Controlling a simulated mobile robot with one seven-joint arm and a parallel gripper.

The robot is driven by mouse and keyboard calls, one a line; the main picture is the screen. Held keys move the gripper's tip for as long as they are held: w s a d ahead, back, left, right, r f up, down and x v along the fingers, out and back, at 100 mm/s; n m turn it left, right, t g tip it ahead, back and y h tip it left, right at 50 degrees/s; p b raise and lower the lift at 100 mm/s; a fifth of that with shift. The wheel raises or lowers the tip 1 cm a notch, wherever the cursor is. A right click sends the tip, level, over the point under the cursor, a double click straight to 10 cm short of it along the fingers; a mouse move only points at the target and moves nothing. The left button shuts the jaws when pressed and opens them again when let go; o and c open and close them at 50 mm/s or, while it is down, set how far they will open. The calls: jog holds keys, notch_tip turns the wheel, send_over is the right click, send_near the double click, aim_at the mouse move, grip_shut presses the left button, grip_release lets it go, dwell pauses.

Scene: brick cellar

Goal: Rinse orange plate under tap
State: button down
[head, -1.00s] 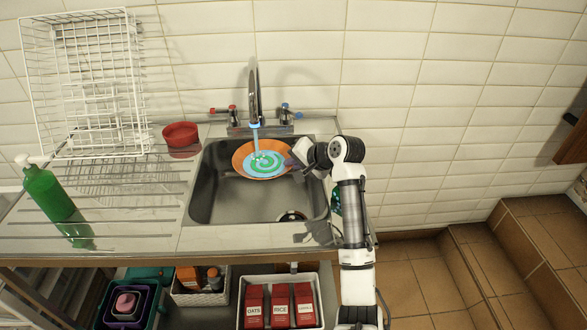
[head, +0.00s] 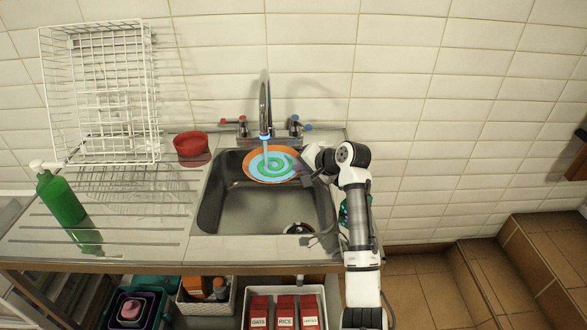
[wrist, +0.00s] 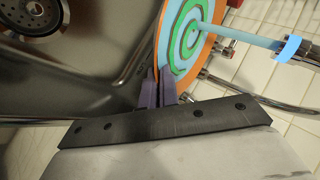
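An orange plate (head: 251,176) with blue and green rings is held over the back of the steel sink (head: 240,213). Water runs from the tap (head: 264,107) onto the middle of the plate. My gripper (head: 299,170) comes in from the right and is at the plate's right edge. In the wrist view my gripper (wrist: 158,88) has its purple fingers shut on the rim of the plate (wrist: 218,22). The water stream and the tap's blue end (wrist: 288,48) show there too.
A red bowl (head: 191,145) and a white wire rack (head: 98,95) stand left of the sink. A green bottle (head: 60,200) stands on the ribbed drainer (head: 130,215).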

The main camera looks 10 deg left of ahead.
jog(key=s+d+p, duration=0.3)
jog(key=s+p, duration=0.1)
jog(key=s, duration=0.7)
notch_tip(320, 180, up, 12)
jog(key=shift+w, duration=0.2)
dwell(0.8)
